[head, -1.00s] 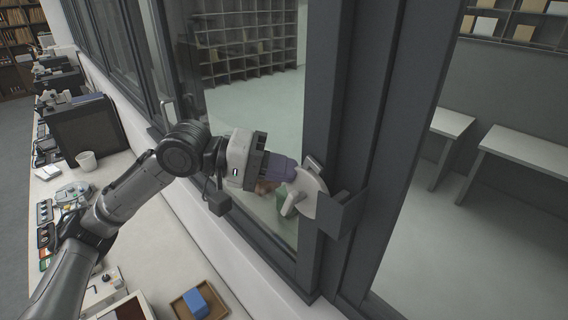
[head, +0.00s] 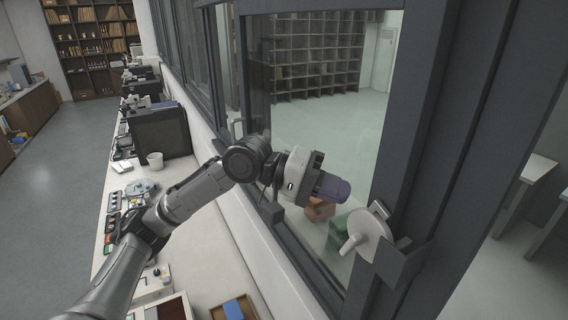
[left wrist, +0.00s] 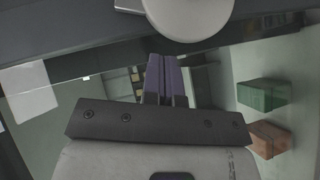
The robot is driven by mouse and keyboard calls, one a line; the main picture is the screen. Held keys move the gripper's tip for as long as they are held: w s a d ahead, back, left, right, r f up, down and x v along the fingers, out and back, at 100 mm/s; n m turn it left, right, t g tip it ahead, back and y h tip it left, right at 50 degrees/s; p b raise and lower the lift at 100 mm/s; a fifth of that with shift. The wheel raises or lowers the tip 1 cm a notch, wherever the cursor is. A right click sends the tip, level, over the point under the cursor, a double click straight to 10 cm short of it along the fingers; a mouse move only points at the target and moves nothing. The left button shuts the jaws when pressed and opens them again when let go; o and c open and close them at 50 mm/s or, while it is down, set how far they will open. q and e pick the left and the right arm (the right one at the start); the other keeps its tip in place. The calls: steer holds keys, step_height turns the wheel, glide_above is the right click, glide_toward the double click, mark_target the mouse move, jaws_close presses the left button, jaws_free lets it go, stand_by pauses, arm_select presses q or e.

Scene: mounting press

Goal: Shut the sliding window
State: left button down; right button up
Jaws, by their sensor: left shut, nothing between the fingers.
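The sliding window has a dark grey frame (head: 425,130) and a large glass pane (head: 310,110) in the head view. A pale round latch disc (head: 372,232) with a stubby lever (head: 350,245) sits on its right upright, beside a dark bracket (head: 402,262). My left gripper (head: 338,189), with purple fingers, is shut and empty, up and left of the disc with a visible gap. In the left wrist view the shut fingers (left wrist: 163,62) point toward the dark frame (left wrist: 60,45), and the disc (left wrist: 190,15) is beyond them. Whether the sash is fully closed I cannot tell. My right gripper is not in view.
Green (head: 343,229) and orange (head: 319,209) boxes are near the pane's lower part. A bench along the wall carries a white cup (head: 155,160), dark machines (head: 160,131) and a blue block (head: 233,310) in a tray. Open floor (head: 62,140) lies at left.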

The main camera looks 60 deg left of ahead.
arm_select(q)
steer(key=b+v, duration=0.6)
steer(key=v, duration=0.4)
steer(key=shift+a, duration=0.1)
